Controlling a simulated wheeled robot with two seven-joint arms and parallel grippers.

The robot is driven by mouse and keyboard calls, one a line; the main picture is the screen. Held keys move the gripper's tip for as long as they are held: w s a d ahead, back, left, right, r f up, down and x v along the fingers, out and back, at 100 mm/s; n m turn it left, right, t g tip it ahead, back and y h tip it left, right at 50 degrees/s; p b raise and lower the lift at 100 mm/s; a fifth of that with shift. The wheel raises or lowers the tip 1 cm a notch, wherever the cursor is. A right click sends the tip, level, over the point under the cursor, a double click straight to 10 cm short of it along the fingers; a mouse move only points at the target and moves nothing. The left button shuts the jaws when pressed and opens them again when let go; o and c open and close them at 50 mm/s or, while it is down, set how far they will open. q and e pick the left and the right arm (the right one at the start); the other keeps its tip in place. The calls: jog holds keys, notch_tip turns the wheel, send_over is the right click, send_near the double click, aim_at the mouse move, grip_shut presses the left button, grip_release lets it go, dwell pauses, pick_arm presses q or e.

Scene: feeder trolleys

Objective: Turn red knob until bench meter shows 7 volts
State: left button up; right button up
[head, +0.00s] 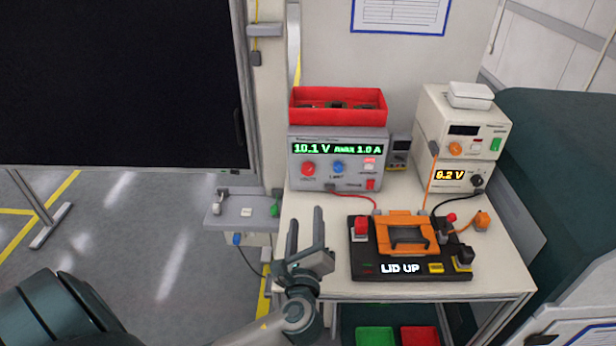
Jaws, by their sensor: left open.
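The red knob (308,168) is on the front of a grey power supply (336,181) on the bench, left of a blue knob (338,167). The supply's green display (338,149) reads 10.1 V and 1.0 A. To the right, a cream unit's amber display (450,175) seems to read 9.2 V; its first digit is hard to make out. My left gripper (305,232) is open and empty, fingers pointing up the picture. It is below the red knob in the picture, apart from it, near the bench's front left edge. My right gripper is not in view.
A red bin (338,106) sits on the supply. A black fixture (365,265) with an orange lid stands right of my gripper and shows LID UP. Red, black and orange cables cross the bench. A grey side shelf (235,220) is at left. Another cream unit (474,106) is stacked at right.

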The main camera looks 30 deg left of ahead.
pick_arm(q)
jog(key=p, duration=0.3)
send_near(308, 173)
jog(key=p+x, duration=0.1)
jog(key=x, duration=0.5)
jog(key=shift+w+r, duration=0.1)
jog(key=shift+r, duration=0.1)
jog(key=shift+x, duration=0.85)
jog(key=shift+f, duration=0.1)
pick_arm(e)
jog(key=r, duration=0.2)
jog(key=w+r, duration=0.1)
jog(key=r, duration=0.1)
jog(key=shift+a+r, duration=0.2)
pick_arm(q)
jog(key=shift+c, duration=0.6)
jog(key=c, duration=0.9)
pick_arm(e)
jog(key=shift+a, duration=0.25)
